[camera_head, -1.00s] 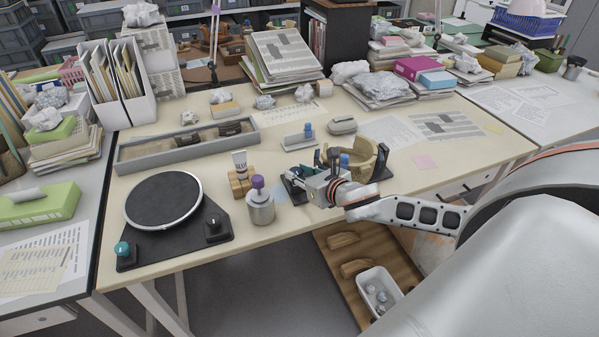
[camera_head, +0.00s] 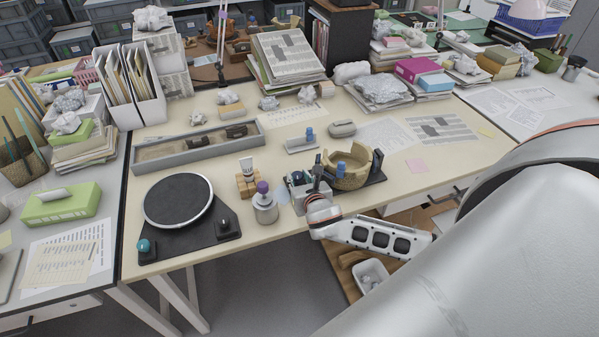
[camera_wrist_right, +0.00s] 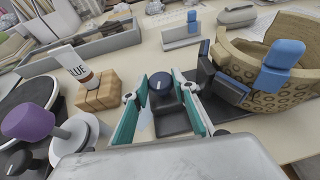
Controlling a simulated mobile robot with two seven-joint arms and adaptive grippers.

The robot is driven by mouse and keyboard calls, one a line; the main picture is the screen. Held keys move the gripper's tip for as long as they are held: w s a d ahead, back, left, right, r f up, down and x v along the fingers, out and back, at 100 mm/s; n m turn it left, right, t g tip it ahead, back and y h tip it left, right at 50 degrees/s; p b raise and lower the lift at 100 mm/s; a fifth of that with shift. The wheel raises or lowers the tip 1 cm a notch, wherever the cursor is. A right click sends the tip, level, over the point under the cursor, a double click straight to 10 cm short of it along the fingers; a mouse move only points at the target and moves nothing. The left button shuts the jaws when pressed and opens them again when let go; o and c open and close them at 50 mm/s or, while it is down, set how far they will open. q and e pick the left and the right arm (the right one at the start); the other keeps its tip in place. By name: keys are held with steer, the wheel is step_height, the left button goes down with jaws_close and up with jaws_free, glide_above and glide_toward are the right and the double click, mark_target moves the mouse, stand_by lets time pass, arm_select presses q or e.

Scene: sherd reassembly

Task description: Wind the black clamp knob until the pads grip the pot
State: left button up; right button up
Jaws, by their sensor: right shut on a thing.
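The tan pot (camera_head: 350,176), with an uneven broken rim and blue pieces on its wall, stands upright in the black clamp at the table's front. In the right wrist view, the pot (camera_wrist_right: 268,98) is at the right, with dark clamp pads (camera_wrist_right: 229,89) beside its near wall. The black clamp knob (camera_wrist_right: 160,84), with a pale mark on top, sits between the teal fingers of my right gripper (camera_wrist_right: 160,92). My right gripper (camera_head: 303,180) is shut on this knob, left of the pot. Finger-to-knob contact is partly hidden. My left gripper is out of view.
A purple-topped jar (camera_head: 265,207) and a wooden block with a glue tube (camera_head: 247,184) stand close left of the gripper. A black turntable (camera_head: 178,201) lies farther left. A grey tray (camera_head: 150,160) is behind. Bare table lies right of the clamp.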

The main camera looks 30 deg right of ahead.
steer(key=shift+w+a+m+g+h, duration=0.15)
steer(key=shift+m+g+h, duration=0.15)
steer(key=shift+m+h, duration=0.3)
steer(key=shift+s+a+m+g+h, duration=0.15)
steer(key=shift+m+g+h, duration=0.15)
steer(key=shift+m+h, duration=0.3)
steer(key=shift+w+m+g+h, duration=0.15)
steer(key=shift+m+g+h, duration=0.35)
steer(key=shift+m+h, duration=0.3)
steer(key=shift+h, duration=0.3)
steer(key=o, duration=1.1)
steer(key=v, duration=1.2)
steer(key=shift+d+r, duration=0.1)
steer(key=shift+r, duration=0.05)
